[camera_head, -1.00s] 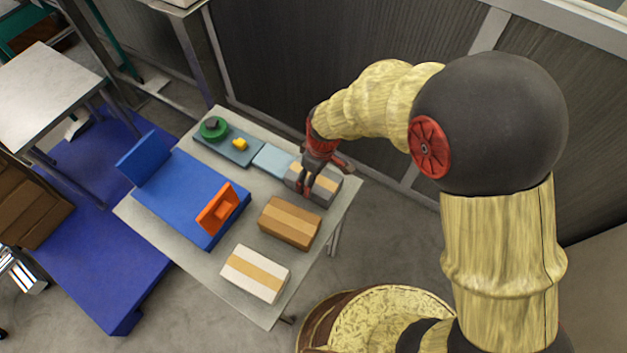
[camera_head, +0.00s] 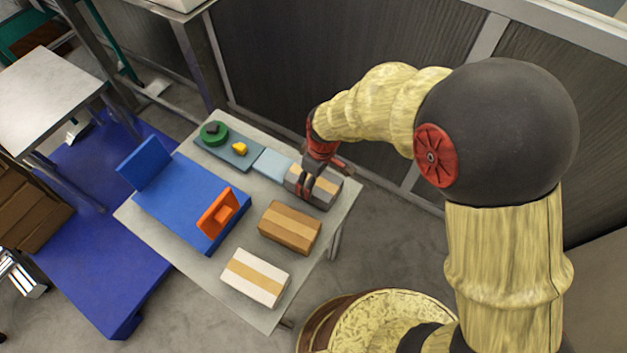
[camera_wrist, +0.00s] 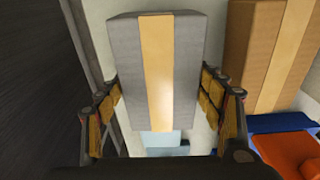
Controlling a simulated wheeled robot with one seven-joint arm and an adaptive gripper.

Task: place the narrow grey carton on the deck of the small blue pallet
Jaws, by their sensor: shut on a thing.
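The narrow grey carton (camera_head: 325,192) with a tan tape strip is at the back right of the table in the head view. My gripper (camera_head: 309,184) is over it and shut on its sides. In the wrist view the grey carton (camera_wrist: 190,70) sits between the two fingers (camera_wrist: 168,112). I cannot tell whether it is still touching the table. The small blue pallet (camera_head: 190,197) lies at the left of the table, with an upright blue panel at its far-left end and an orange piece (camera_head: 222,212) on its right part. The rest of its deck is bare.
A brown carton (camera_head: 290,227) and a white carton (camera_head: 255,276) stand on the table (camera_head: 160,236) right of the pallet. A blue-grey board (camera_head: 230,154) with a green round piece and a yellow piece lies behind, beside a pale blue pad (camera_head: 272,163).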

